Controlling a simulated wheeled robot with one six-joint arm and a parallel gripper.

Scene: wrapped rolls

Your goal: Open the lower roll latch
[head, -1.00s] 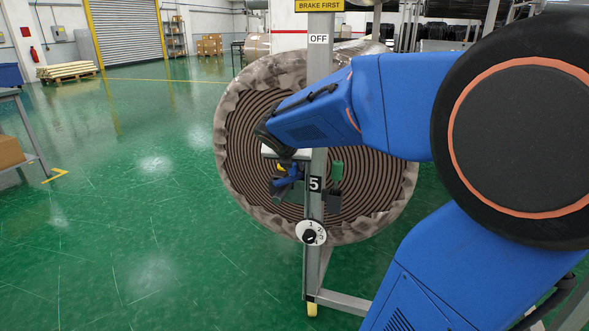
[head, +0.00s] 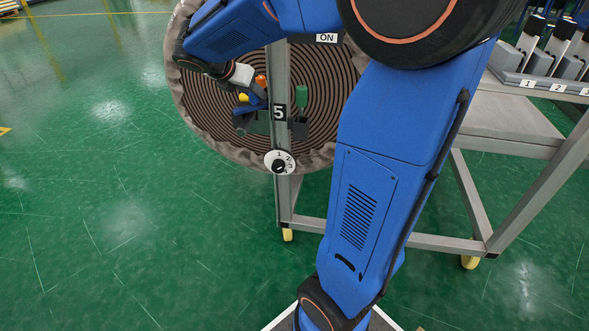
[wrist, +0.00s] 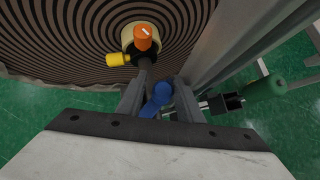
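The big wrapped roll (head: 215,130) hangs behind a grey post (head: 282,185) marked 5. In front of its core are an orange knob (head: 261,80), a yellow knob (head: 243,98) and a blue lever (head: 258,98). A green handle (head: 301,96) stands right of the post. Which part is the latch is not labelled. My gripper (wrist: 160,98) points at this hardware. Its grey fingers are apart, with the blue lever (wrist: 158,100) between or just beyond them; contact cannot be told. The orange knob (wrist: 143,38) and yellow knob (wrist: 118,59) lie beyond the fingers.
A white numbered dial (head: 280,161) sits low on the post. A grey frame with yellow feet (head: 470,262) and a shelf (head: 500,125) stands to the right. An ON sign (head: 327,38) shows near the top. Green floor at left is clear.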

